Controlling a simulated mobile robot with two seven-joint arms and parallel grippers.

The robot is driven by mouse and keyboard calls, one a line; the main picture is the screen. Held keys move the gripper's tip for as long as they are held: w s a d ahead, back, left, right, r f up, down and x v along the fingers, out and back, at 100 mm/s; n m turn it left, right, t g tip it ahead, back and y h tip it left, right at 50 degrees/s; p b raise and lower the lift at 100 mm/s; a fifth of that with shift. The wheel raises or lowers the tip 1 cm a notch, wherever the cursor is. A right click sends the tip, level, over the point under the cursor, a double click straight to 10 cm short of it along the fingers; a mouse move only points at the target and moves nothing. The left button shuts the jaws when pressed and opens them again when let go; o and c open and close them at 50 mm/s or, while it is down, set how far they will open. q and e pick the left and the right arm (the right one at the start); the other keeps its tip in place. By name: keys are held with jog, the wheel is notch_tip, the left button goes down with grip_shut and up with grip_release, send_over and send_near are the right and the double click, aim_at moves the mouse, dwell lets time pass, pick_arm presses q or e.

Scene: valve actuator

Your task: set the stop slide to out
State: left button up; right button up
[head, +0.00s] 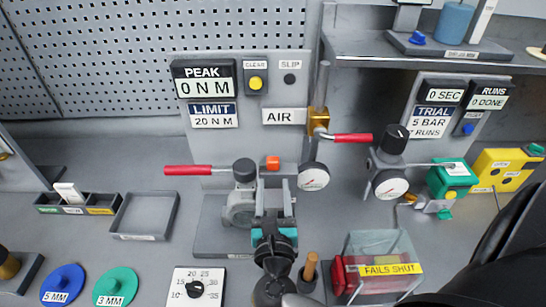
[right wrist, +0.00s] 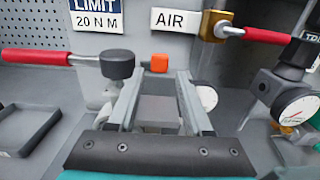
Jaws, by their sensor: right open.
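My right gripper (head: 275,186) reaches up from the bottom centre in the head view. Its two grey fingers are apart with nothing between them; they also show in the right wrist view (right wrist: 158,80). A small orange block (head: 272,162) lies just beyond the fingertips, roughly in line with the gap between them; it also shows in the right wrist view (right wrist: 159,62). No label on it is readable, and I cannot tell whether it is the stop slide or which way it is set. The gripper hides part of the grey fixture (head: 212,226) below it. My left gripper is not in view.
A red-handled lever (head: 188,170) with a dark knob (head: 244,170) stands close left of the fingers. A gauge (head: 313,177) and the AIR valve's red handle (head: 352,138) are to the right. A clear FAILS SHUT bin (head: 380,245) stands lower right. An empty tray (head: 146,216) lies left.

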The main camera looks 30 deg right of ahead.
aim_at(273, 165)
jog(key=x, duration=0.7)
jog(key=shift+w+d+p, duration=0.2)
jog(key=shift+w+p, duration=0.1)
jog(key=shift+p, duration=0.05)
jog(key=shift+w+d, duration=0.35)
jog(key=shift+w, duration=0.15)
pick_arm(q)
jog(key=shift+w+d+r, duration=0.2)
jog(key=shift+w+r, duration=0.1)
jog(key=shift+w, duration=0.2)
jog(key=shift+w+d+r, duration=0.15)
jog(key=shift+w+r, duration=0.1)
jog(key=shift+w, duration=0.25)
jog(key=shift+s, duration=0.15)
pick_arm(e)
jog(key=shift+c, duration=0.2)
jog(key=shift+c, duration=0.8)
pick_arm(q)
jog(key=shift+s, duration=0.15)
pick_arm(e)
grip_shut()
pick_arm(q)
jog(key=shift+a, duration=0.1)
